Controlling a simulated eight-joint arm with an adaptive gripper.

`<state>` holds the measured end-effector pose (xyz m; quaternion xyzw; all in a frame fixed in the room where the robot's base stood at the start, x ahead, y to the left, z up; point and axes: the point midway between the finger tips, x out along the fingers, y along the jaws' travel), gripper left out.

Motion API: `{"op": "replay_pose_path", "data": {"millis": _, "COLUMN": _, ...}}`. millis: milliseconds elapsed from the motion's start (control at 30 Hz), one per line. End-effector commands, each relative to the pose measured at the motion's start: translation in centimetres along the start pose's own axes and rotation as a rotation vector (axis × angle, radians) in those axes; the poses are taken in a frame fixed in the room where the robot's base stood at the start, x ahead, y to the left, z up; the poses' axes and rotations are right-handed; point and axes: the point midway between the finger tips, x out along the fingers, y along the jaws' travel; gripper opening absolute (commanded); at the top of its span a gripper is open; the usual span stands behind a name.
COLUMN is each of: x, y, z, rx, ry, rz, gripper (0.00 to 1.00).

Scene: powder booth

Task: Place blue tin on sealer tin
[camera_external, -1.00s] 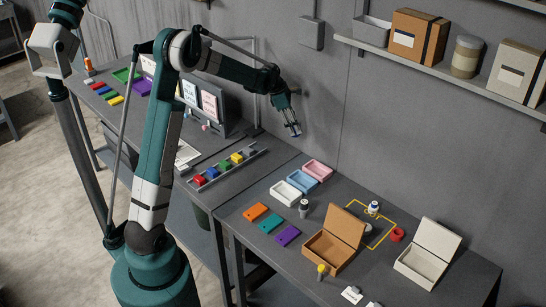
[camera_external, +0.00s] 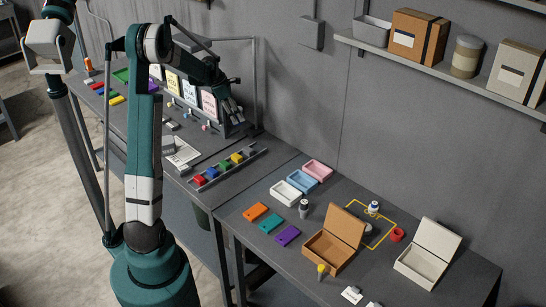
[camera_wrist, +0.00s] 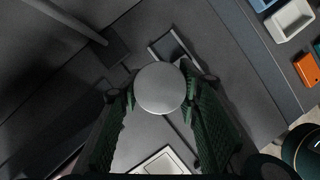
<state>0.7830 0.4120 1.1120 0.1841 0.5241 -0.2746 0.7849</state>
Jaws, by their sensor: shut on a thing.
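My gripper (camera_external: 235,114) hangs over the back of the left bench, in front of the upright cards. In the wrist view my gripper (camera_wrist: 161,98) is shut on a round tin (camera_wrist: 158,86) with a plain grey top. The tin's side is hidden, so I cannot tell its colour. In the external view the held tin is too small to make out. I cannot identify the sealer tin for sure. A small white container with blue on it (camera_external: 373,207) stands by the yellow outline on the right bench.
A rack of coloured blocks (camera_external: 228,168) lies below my gripper. Small trays (camera_external: 302,181), an open brown box (camera_external: 329,248), an open white box (camera_external: 428,254) and a red roll (camera_external: 397,234) occupy the right bench. A wall shelf (camera_external: 440,70) is at upper right.

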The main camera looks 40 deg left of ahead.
Motion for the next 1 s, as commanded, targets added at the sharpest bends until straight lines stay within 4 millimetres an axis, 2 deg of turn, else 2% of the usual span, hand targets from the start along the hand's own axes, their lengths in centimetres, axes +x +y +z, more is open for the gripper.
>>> {"op": "replay_pose_path", "data": {"millis": 33, "x": -0.7, "y": 0.4, "z": -1.4, "rx": -0.012, "ry": 0.000, "rz": 0.005, "gripper": 0.18}}
{"op": "replay_pose_path", "data": {"millis": 533, "x": -6.0, "y": 2.7, "z": -13.4, "rx": -0.100, "ry": 0.000, "rz": 0.041, "gripper": 0.18}}
{"op": "replay_pose_path", "data": {"millis": 1000, "x": -11.7, "y": 2.9, "z": -25.5, "rx": -0.192, "ry": 0.000, "rz": 0.079, "gripper": 0.18}}
